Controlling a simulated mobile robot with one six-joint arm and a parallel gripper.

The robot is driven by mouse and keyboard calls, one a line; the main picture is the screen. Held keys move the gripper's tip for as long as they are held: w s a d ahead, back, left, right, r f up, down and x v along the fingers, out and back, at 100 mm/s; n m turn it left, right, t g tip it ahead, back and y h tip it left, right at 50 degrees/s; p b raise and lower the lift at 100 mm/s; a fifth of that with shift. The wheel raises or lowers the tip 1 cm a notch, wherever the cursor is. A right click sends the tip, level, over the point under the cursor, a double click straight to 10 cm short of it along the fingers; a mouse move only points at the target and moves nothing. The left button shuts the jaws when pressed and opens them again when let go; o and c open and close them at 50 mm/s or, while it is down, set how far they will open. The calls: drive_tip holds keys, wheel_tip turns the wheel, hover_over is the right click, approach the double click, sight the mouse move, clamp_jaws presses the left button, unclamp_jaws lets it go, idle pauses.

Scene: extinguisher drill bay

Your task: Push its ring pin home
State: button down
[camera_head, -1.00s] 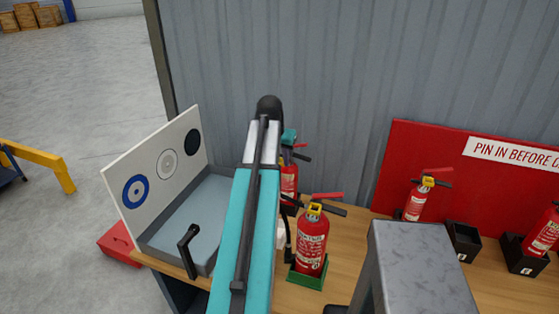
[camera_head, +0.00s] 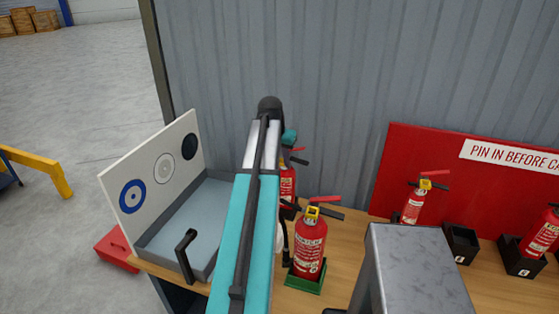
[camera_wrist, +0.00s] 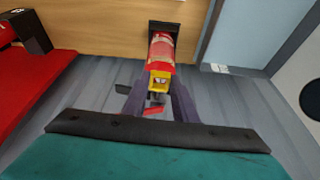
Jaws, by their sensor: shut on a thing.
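A red extinguisher (camera_head: 287,183) stands behind my arm in the head view, its lower part hidden. In the wrist view, the extinguisher (camera_wrist: 161,48) has its base in a black holder (camera_wrist: 164,27) and its yellow collar (camera_wrist: 159,82) faces me. Its black and red levers show below the collar. My gripper (camera_wrist: 158,95) is at the extinguisher's head, with a dark finger on each side. It is shut on a small grey part there, which seems to be the ring pin (camera_wrist: 157,97). How deep the pin sits is too small to tell.
A second extinguisher (camera_head: 309,243) stands close by in a green holder (camera_head: 304,282). Others stand to the right by a red board (camera_head: 425,160). A grey tray (camera_head: 190,215) with a black handle and target panel (camera_head: 150,175) lies to the left. A corrugated wall (camera_head: 300,60) is behind.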

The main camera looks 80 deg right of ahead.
drive_tip(key=shift+s+d, duration=0.25)
drive_tip(key=shift+d, duration=0.8)
idle(0.4)
drive_tip(key=c, duration=1.4)
unclamp_jaws()
drive_tip(key=shift+o, duration=0.2)
drive_tip(key=shift+r, duration=0.15)
drive_tip(key=b+v, duration=0.3)
drive_tip(key=v, duration=1)
drive_tip(key=shift+a+r+b, duration=0.15)
drive_tip(key=shift+a+b, duration=0.05)
drive_tip(key=shift+b, duration=0.2)
